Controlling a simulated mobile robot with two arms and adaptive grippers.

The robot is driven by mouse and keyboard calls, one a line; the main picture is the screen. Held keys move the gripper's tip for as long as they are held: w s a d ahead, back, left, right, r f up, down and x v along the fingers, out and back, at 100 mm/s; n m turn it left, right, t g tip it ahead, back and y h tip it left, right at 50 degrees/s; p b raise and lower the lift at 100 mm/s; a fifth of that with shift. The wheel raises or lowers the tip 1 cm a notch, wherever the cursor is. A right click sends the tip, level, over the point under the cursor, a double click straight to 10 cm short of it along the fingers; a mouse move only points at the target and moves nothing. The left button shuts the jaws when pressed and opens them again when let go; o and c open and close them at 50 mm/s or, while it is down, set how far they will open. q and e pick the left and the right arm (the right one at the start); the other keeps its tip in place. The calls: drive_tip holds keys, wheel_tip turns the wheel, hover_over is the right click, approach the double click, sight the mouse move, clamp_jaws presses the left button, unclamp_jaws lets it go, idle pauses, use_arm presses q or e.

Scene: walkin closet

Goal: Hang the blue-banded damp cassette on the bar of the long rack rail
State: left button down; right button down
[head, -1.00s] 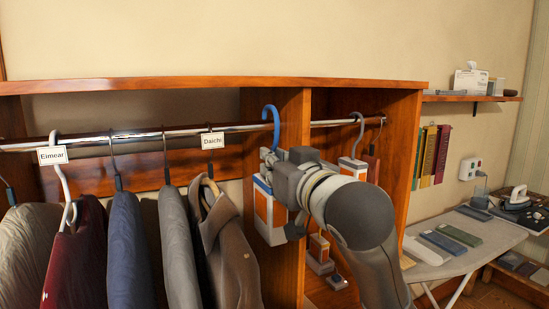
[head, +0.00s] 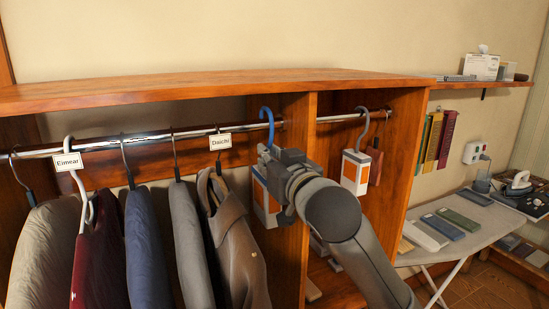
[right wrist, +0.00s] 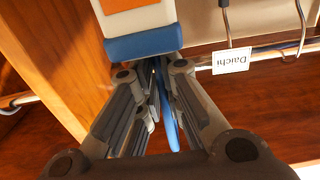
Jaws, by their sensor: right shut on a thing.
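The blue-banded cassette is a white box with an orange panel (head: 266,200) and a blue hook (head: 266,116). It hangs upright below my right gripper (head: 276,163), left of the wooden divider. The gripper is shut on the hook's lower stem. The right wrist view shows the blue band (right wrist: 145,44) on the cassette and the blue stem between the fingers (right wrist: 162,85). My left gripper is not in view.
Several garments hang to the left, with the Daichi tag (head: 220,141) and Eimear tag (head: 68,162) on the rail. Beyond the divider (head: 296,200), a grey-hooked cassette (head: 355,172) hangs on a short rail. An ironing board (head: 480,220) stands at right.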

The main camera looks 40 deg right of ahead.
drive_tip(key=x, duration=0.3)
drive_tip(key=shift+w+d, duration=0.1)
drive_tip(key=shift+w, duration=0.15)
drive_tip(key=shift+w+d+f+b, duration=0.2)
drive_tip(key=shift+w+f+b, duration=0.25)
drive_tip(key=shift+w, duration=0.3)
drive_tip(key=shift+w+d+f+b, duration=0.25)
drive_tip(key=shift+w+f, duration=0.25)
drive_tip(key=shift+w, duration=0.25)
drive_tip(key=shift+w+d+f+b, duration=0.1)
drive_tip(key=shift+w+f+b, duration=0.35)
drive_tip(key=shift+w, duration=0.35)
drive_tip(key=c, duration=1.5)
unclamp_jaws()
drive_tip(key=shift+f, duration=0.15)
drive_tip(key=shift+v, duration=3.8)
